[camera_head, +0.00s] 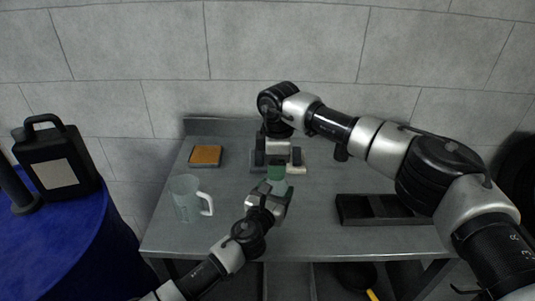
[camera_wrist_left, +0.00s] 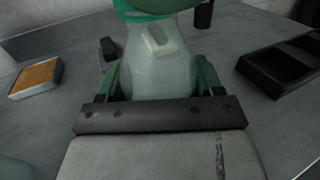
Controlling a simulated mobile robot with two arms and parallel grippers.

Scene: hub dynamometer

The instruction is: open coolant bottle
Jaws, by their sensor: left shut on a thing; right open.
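The coolant bottle (camera_wrist_left: 158,68) has a pale, translucent body and a green cap (camera_wrist_left: 160,8). In the head view the bottle (camera_head: 278,187) stands on the grey table, with its green cap (camera_head: 276,172) showing at the top. My left gripper (camera_wrist_left: 160,80) is shut on the bottle's body, with one green finger on each side. In the head view my left gripper (camera_head: 275,192) comes in from the front. My right gripper (camera_head: 277,160) is open and points down above the cap. Whether its fingers surround the cap cannot be told.
A clear jug (camera_head: 186,198) stands at the table's left. An orange-topped block (camera_head: 205,155) lies behind it. A black tray (camera_head: 385,209) lies to the right, partly behind my right arm. A black jug (camera_head: 56,160) stands on a blue drum (camera_head: 75,240). The table's front left is clear.

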